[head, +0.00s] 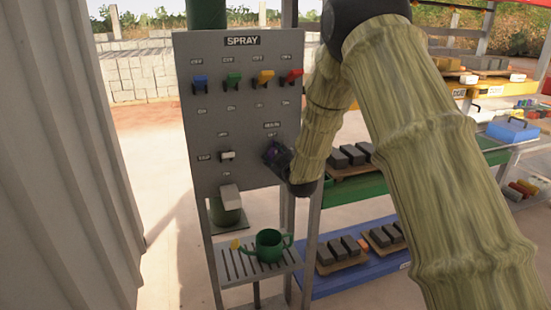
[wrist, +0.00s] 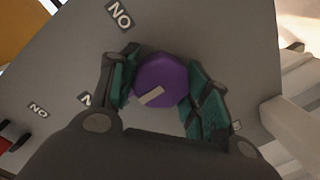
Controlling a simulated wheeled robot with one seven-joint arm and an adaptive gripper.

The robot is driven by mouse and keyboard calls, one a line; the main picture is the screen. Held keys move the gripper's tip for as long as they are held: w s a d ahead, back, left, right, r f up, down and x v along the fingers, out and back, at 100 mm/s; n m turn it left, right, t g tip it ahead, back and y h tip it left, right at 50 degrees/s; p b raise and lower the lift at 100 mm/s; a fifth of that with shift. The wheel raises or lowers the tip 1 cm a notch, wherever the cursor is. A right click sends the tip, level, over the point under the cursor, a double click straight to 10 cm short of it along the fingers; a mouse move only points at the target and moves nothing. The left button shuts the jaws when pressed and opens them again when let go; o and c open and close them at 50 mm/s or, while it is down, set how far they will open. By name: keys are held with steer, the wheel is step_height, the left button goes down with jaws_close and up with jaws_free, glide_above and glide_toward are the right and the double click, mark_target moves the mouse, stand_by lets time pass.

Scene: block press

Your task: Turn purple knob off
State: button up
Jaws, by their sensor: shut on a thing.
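The purple knob (wrist: 162,80) is on the grey SPRAY panel (head: 210,130). In the wrist view it sits between the two green-padded fingers of my gripper (wrist: 163,88), which is shut on it. A pale pointer mark on the knob slants from lower left to upper right. In the head view my gripper (head: 277,155) is at the panel's lower right, below a small label, and the knob is mostly hidden by it.
Blue (head: 200,82), green (head: 233,79), yellow (head: 264,76) and red (head: 292,75) handles line the panel's upper part. A white switch (head: 227,156) is to the left of my gripper. A green watering can (head: 269,245) stands on the slatted shelf below. Racks with grey blocks are at right.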

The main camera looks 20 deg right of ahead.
steer(key=shift+o, duration=0.2)
steer(key=shift+r+n, duration=0.1)
steer(key=shift+n, duration=0.4)
steer(key=o, duration=1)
steer(key=shift+a, duration=0.2)
steer(key=shift+s+d, duration=0.1)
steer(key=shift+d, duration=0.1)
steer(key=s, duration=0.8)
steer(key=s+r, duration=0.1)
steer(key=s, duration=0.2)
steer(key=shift+s+d+r, duration=0.1)
steer(key=shift+s+d, duration=0.05)
steer(key=shift+s, duration=0.25)
